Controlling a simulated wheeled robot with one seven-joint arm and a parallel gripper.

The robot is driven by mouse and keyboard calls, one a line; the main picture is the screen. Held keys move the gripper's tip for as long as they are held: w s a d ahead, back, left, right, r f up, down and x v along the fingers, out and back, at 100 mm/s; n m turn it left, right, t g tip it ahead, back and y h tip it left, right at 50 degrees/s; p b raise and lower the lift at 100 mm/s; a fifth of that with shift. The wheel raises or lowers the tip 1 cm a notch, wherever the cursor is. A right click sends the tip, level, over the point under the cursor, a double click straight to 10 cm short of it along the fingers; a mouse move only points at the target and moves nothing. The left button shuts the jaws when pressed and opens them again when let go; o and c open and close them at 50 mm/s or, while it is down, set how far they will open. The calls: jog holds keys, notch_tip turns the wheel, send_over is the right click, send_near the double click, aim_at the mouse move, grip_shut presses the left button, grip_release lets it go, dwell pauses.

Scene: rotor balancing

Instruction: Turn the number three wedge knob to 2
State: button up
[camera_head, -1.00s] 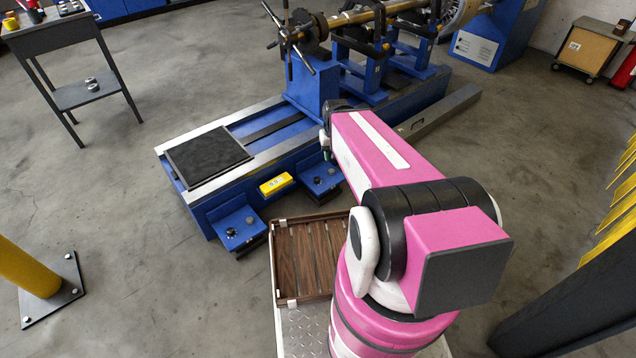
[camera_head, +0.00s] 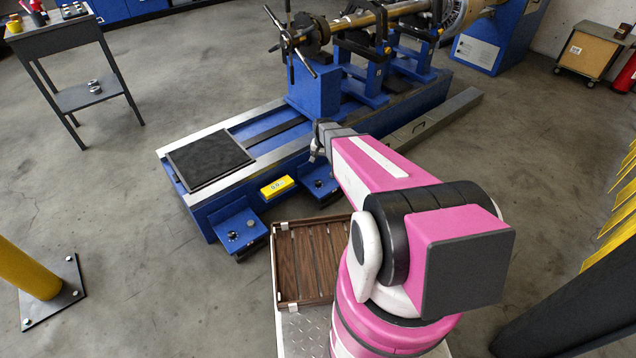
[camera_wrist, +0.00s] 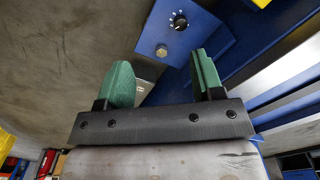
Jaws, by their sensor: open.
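Two blue boxes stand at the near edge of the blue machine bed: a left box (camera_head: 254,243) and a right box (camera_head: 311,195). In the wrist view, a blue box face (camera_wrist: 209,28) carries a round black knob (camera_wrist: 180,22) with white dial marks around it, and a hex bolt (camera_wrist: 161,50). I cannot read its numbers or tell which wedge it is. My gripper (camera_wrist: 163,64) is open, with two green fingers apart and nothing between them. The knob lies beyond the fingertips. In the head view my gripper (camera_head: 315,153) hangs just above the right box.
A yellow box (camera_head: 277,187) sits between the blue boxes. A black pad (camera_head: 208,161) lies on the bed, and a handwheel (camera_head: 290,42) and shaft stand behind. A slatted wooden tray (camera_head: 307,258) is close to my arm. Open floor lies left, before a yellow post (camera_head: 25,268).

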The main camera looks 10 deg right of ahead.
aim_at(318, 182)
jog(key=w+f, duration=0.2)
jog(key=f, duration=0.5)
jog(key=w+f+m, duration=0.1)
jog(key=w+f, duration=0.2)
jog(key=f, duration=0.5)
jog(key=w+f+m, duration=0.1)
jog(key=w+f, duration=0.2)
jog(key=f, duration=0.5)
jog(key=shift+w+a, duration=0.2)
jog(key=shift+a, duration=0.15)
jog(key=c, duration=0.9)
